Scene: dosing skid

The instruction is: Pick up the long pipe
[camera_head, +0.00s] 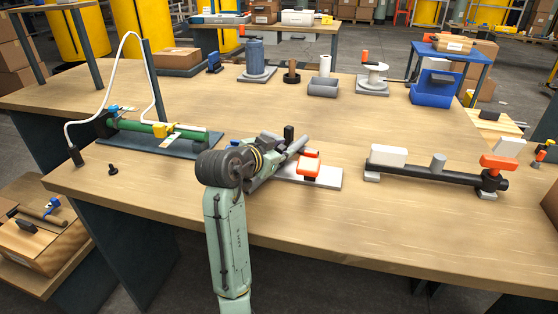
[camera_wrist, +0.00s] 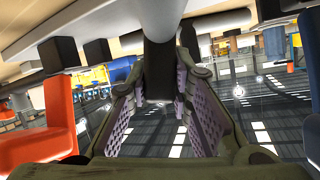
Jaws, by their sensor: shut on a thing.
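The long pipe (camera_head: 297,144) is a grey tube lying at a slant beside a pale plate in the middle of the near table. In the wrist view a light grey cylinder (camera_wrist: 160,18) comes down from the top edge and turns dark between the fingertips. My gripper (camera_wrist: 161,95) is closed on that dark part, with purple ridged pads on either side. In the head view my wrist hides most of the gripper and the pipe's near end. I cannot tell whether the pipe touches the table.
An orange-topped fitting (camera_head: 309,165) stands on the plate (camera_head: 328,178), close right of my gripper. A black pipe assembly (camera_head: 435,172) lies further right. A green pipe assembly (camera_head: 160,128) with a white hose stands left. The table front between plate and black pipe is clear.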

